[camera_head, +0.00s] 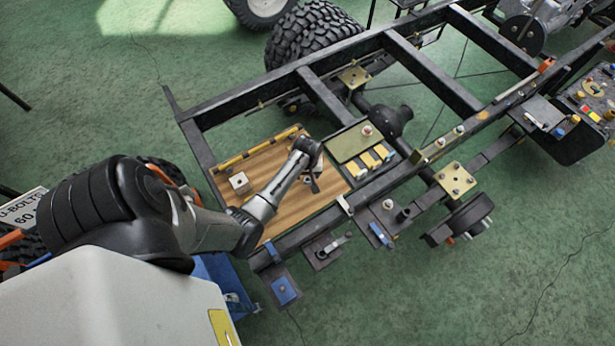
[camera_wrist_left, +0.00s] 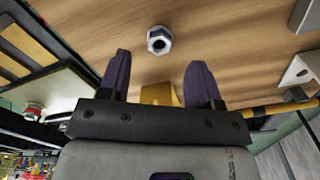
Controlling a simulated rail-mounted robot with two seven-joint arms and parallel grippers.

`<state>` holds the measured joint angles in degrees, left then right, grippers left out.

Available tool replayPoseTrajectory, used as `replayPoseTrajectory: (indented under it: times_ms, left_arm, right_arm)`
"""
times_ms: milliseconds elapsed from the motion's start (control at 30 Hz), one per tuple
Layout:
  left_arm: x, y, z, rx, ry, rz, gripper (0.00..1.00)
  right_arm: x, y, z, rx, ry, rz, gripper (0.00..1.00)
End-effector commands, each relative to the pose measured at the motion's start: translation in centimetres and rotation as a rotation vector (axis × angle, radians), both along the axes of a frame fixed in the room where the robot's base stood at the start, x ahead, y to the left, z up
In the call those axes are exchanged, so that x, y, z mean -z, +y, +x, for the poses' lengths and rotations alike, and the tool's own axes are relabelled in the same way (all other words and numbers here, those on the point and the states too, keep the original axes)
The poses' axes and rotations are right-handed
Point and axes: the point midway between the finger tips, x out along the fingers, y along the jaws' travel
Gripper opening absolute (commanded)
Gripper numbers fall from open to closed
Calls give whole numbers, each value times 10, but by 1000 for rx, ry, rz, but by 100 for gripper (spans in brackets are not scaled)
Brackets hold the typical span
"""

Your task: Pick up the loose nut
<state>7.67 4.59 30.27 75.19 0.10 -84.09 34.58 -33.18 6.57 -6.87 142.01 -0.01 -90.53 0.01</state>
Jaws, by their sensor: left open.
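The loose nut (camera_wrist_left: 160,40) is a silver hex nut with a dark hole, lying on the wooden board (camera_wrist_left: 230,30) in the left wrist view. My left gripper (camera_wrist_left: 158,75) is open and empty, its two dark fingers apart. The nut shows beyond the fingertips, roughly centred between them and not gripped. In the head view my left gripper (camera_head: 313,182) is low over the right part of the wooden board (camera_head: 262,175); I cannot make out the nut for certain there. My right gripper is not in view.
A metal bracket (camera_head: 239,183) stands on the board's left part and also shows in the wrist view (camera_wrist_left: 298,72). A yellow bar (camera_head: 232,161) lies along the board's far edge. A green-topped tray (camera_head: 350,142) with yellow blocks (camera_head: 368,160) is at the right. Black chassis rails (camera_head: 315,215) surround the board.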

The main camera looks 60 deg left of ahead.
Motion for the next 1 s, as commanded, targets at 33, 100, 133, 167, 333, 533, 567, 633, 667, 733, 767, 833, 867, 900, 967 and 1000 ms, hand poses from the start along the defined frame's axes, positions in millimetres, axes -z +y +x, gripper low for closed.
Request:
replayPoseTrajectory:
  times_ms: [33, 100, 133, 167, 333, 533, 567, 633, 667, 733, 767, 833, 867, 900, 967, 1000]
  left_arm:
    - [3, 0, 0, 0, 1, 0, 58]
    - [11, 0, 0, 0, 3, -1, 58]
    - [15, 0, -1, 1, 3, -1, 58]
    - [20, 0, -1, 1, 3, -1, 58]
    - [41, 0, -1, 1, 2, 0, 58]
    - [51, 0, 0, 1, 0, 1, 58]
    - [51, 0, 0, 1, 0, 1, 58]
    - [51, 0, 0, 1, 0, 1, 58]
    - [51, 0, 0, 1, 0, 1, 58]
    - [51, 0, -1, 1, 0, 1, 58]
    - [51, 0, -1, 1, 0, 0, 58]
    - [51, 0, -1, 1, 0, 0, 52]
    - [51, 0, -1, 1, 0, 0, 49]
    - [51, 0, -1, 1, 1, 0, 45]
    - [51, 0, -1, 1, 1, 0, 39]
    - [51, 0, -1, 1, 1, 0, 36]
  right_arm:
    - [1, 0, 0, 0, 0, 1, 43]
    - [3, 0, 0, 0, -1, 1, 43]
    - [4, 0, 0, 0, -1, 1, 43]
    - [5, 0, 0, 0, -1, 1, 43]
    - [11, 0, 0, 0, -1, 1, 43]
    - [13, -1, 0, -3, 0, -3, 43]
    - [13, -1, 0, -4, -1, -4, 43]
    - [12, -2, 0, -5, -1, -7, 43]
    - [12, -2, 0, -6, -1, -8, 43]
    - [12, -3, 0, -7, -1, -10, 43]
    - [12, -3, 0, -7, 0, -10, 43]
    - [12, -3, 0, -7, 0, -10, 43]
    - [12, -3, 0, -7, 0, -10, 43]
    - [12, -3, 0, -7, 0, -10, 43]
    - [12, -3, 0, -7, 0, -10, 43]
    - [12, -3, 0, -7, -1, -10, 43]
